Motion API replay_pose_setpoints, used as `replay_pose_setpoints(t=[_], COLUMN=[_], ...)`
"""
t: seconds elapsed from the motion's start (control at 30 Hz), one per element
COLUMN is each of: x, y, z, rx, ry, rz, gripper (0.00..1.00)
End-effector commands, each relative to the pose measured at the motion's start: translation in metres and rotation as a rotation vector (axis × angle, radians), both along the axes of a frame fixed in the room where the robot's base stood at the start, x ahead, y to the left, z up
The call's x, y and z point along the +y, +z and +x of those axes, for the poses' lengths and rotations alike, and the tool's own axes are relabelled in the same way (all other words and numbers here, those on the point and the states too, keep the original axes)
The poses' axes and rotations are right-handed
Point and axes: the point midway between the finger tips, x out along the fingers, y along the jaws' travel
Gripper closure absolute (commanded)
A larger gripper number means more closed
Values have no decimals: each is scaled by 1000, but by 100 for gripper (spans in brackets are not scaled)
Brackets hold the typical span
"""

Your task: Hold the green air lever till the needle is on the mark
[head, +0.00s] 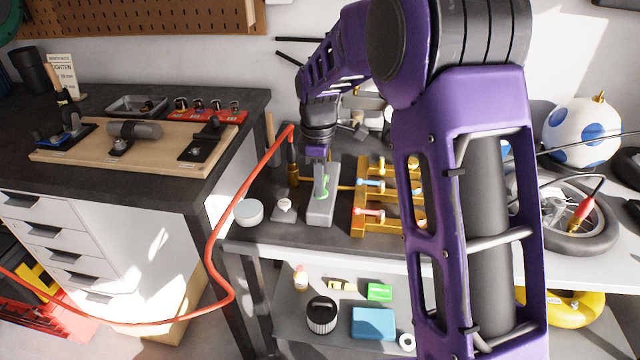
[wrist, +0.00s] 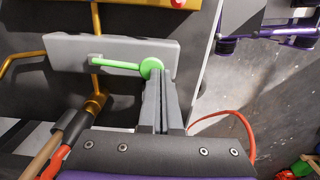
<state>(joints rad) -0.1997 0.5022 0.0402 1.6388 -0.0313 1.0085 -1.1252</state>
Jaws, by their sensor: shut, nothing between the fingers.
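The green air lever (head: 322,187) is mounted on a grey block (head: 320,210) on the dark bench. In the wrist view, the lever (wrist: 122,65) is a thin green bar with a round green end, lying across the grey block (wrist: 65,52). My gripper (head: 319,172) points down at the lever. In the wrist view, my gripper's (wrist: 158,80) fingers are together and empty, with their tips at the round green end. I cannot tell whether they press on it. I cannot make out a needle or mark; my arm covers part of the bench.
A red hose (head: 213,240) loops in front of the left cabinet up to the bench. A yellow manifold with small coloured levers (head: 358,210) stands right of the block. A white dish (head: 248,212) sits to the left. A blue-spotted ball (head: 582,133) and a wheel (head: 597,236) are at right.

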Motion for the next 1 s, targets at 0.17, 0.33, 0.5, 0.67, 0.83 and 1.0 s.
replay_pose_setpoints(t=[0.17,0.33,0.5,0.67,0.83,1.0], x=[8,10,11,11,11,11], y=[35,69,104,125,133,134], z=[-3,-4,-6,-7,-8,-8], rx=[-1,-6,-6,-3,-2,-1], ry=[1,-2,-2,-2,-1,-1], rz=[1,2,2,0,0,0], gripper=[100,100,100,100,100,100])
